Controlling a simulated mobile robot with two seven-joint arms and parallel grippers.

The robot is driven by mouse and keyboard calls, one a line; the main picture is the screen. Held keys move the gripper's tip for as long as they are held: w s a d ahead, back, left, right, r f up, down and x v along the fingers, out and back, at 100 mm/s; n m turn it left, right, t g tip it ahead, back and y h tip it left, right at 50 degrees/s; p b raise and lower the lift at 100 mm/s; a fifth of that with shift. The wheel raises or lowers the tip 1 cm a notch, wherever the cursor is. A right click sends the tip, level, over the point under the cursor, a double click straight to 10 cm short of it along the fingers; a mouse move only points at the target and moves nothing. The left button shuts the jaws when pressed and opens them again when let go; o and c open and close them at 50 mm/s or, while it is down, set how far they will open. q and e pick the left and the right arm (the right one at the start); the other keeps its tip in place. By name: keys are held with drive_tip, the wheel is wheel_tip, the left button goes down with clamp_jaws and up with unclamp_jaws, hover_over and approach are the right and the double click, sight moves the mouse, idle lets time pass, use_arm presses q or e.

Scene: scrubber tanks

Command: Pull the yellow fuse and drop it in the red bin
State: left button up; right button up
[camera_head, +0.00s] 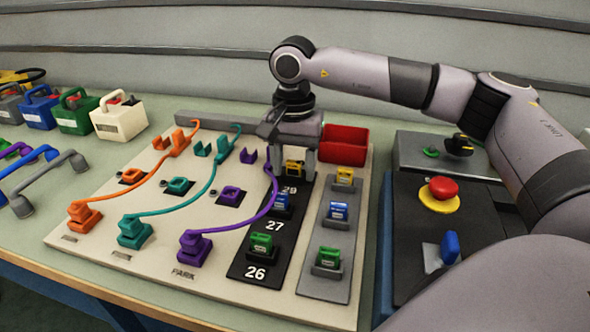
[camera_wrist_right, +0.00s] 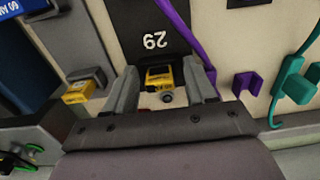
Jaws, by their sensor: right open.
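A yellow fuse (camera_head: 295,168) sits in the top slot of the black strip, by the number 29. In the right wrist view it (camera_wrist_right: 159,78) lies between my fingers. My right gripper (camera_head: 290,172) points down over that slot, with one finger on each side of the fuse. The jaws (camera_wrist_right: 160,85) are open, with a gap visible beside the fuse. A second yellow fuse (camera_head: 344,174) sits at the top of the grey strip, outside the jaws. The red bin (camera_head: 346,153) stands just behind the grey strip. My left gripper is not in view.
Blue and green fuses (camera_head: 261,244) sit lower on both strips. A purple cable (camera_head: 257,217) curves close to the gripper's left side. Orange and teal cables lie further left. A control box with a red button (camera_head: 443,189) stands at right.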

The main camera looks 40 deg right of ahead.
sight(294, 162)
idle(0.9)
drive_tip(key=c, duration=1)
drive_tip(key=o, duration=1.6)
drive_tip(key=shift+c, duration=0.2)
drive_tip(key=shift+r+p, duration=0.3)
drive_tip(key=shift+r, duration=3.3)
